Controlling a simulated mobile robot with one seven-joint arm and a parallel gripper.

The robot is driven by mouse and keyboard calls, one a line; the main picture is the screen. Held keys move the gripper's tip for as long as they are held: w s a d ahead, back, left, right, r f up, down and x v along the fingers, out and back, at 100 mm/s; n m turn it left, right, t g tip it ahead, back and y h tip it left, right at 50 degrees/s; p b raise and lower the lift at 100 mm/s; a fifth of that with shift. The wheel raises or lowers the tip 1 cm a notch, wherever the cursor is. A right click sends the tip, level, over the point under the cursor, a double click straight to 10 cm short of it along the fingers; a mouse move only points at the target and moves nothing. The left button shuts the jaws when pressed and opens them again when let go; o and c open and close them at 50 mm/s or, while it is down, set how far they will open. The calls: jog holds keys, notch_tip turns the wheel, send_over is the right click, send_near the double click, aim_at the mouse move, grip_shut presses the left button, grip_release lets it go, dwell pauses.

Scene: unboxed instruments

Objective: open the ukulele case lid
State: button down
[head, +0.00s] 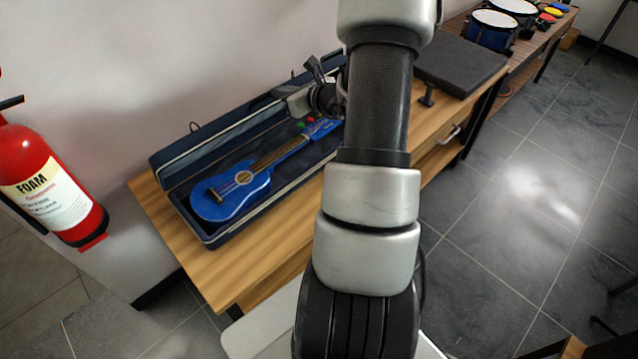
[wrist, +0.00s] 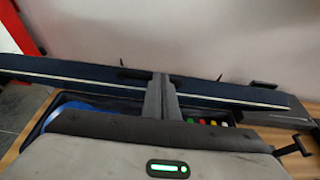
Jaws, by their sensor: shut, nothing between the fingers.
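The dark blue ukulele case (head: 211,238) lies on the wooden table against the wall. Its lid (head: 225,140) stands raised along the wall side, so the case is open. A blue ukulele (head: 240,190) lies inside; its head end is partly hidden by my arm. My gripper (head: 314,68) is at the right part of the case, close to the raised lid. In the wrist view the lid (wrist: 75,78) runs across the picture, and my gripper's fingers (wrist: 160,80) are together in front of it. I cannot tell whether they touch it.
A red fire extinguisher (head: 45,180) hangs at the left. A dark flat box (head: 455,62) sits on the table (head: 225,280) to the right of my arm. Drums (head: 493,25) stand on a farther table. The tiled floor (head: 500,220) at right is mostly clear.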

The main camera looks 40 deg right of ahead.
jog(key=w+r+b, duration=0.1)
jog(key=w+r, duration=0.3)
jog(key=w, duration=0.6)
jog(key=shift+w+a, duration=0.2)
jog(key=shift+a, duration=0.25)
